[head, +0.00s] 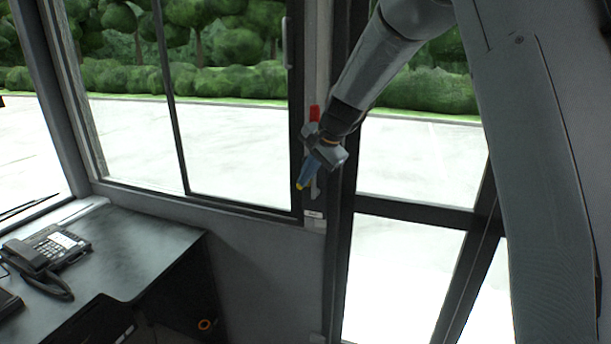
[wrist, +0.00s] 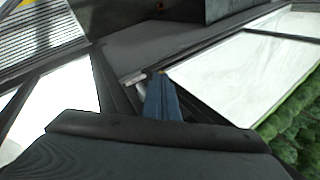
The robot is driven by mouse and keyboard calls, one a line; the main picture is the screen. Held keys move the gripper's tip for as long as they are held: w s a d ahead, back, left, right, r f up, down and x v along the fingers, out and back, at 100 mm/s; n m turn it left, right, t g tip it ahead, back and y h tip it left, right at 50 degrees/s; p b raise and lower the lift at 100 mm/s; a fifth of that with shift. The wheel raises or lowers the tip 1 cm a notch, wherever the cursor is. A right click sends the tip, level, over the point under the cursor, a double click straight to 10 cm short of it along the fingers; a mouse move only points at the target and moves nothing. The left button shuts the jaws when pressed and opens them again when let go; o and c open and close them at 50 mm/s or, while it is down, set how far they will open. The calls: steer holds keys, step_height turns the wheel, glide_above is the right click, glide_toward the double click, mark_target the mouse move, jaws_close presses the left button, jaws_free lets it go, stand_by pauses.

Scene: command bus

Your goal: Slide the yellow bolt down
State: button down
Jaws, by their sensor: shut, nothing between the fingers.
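My gripper (head: 311,172) is in front of the grey post between the side window and the door, pointing down and to the left. Its blue fingers are together with nothing between them; they also show in the wrist view (wrist: 162,98). A small yellow spot (head: 299,186) shows right at the fingertips and looks like part of the yellow bolt. A tiny yellow bit also shows just past the fingertips in the wrist view (wrist: 165,72). I cannot tell whether the fingers touch it. The rest of the bolt is hidden or too small to make out.
A red handle (head: 314,114) is on the post just above my gripper. A small white label (head: 314,213) is below it. A desk (head: 150,250) with a black telephone (head: 45,251) stands at the lower left. The glazed door (head: 400,260) is to the right.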

step_height(320, 180, down, 8)
steer(key=b, duration=0.4)
steer(key=shift+s, duration=0.1)
steer(key=v, duration=1.4)
steer(key=shift+r+b, duration=0.2)
steer(key=shift+b, duration=0.15)
